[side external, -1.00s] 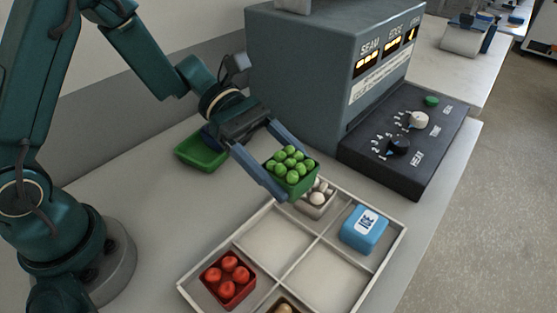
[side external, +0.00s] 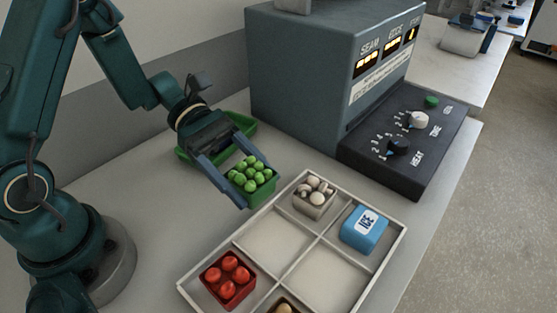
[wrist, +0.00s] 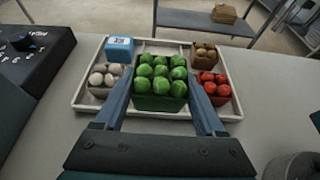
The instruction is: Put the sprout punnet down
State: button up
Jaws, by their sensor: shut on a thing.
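The sprout punnet (side external: 262,191) is a green box heaped with round green sprouts. My gripper (side external: 242,184) is shut on it, one finger along each side. In the side view the punnet is just left of the divided tray's far-left edge, in front of the empty green tray (side external: 185,154). Whether its base touches the table is hard to tell. In the wrist view the punnet (wrist: 160,98) is upright between the fingers and hides the middle of the divided tray.
The pale divided tray (side external: 221,257) holds a mushroom punnet (side external: 312,203), a blue ICE box (side external: 364,230), a red tomato punnet (side external: 229,292) and a brown punnet (side external: 284,306). Two of its areas are bare. A grey sealing machine (side external: 305,85) with a black control panel (side external: 408,150) stands behind.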

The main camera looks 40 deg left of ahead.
jog(key=x, duration=0.4)
jog(key=f+x, duration=0.1)
jog(key=x, duration=0.1)
jog(key=shift+s+f, duration=0.1)
jog(key=shift+s, duration=0.3)
jog(key=shift+d+f, duration=0.1)
jog(key=shift+f, duration=1.9)
jog(key=shift+f, duration=0.1)
jog(key=o, duration=1.1)
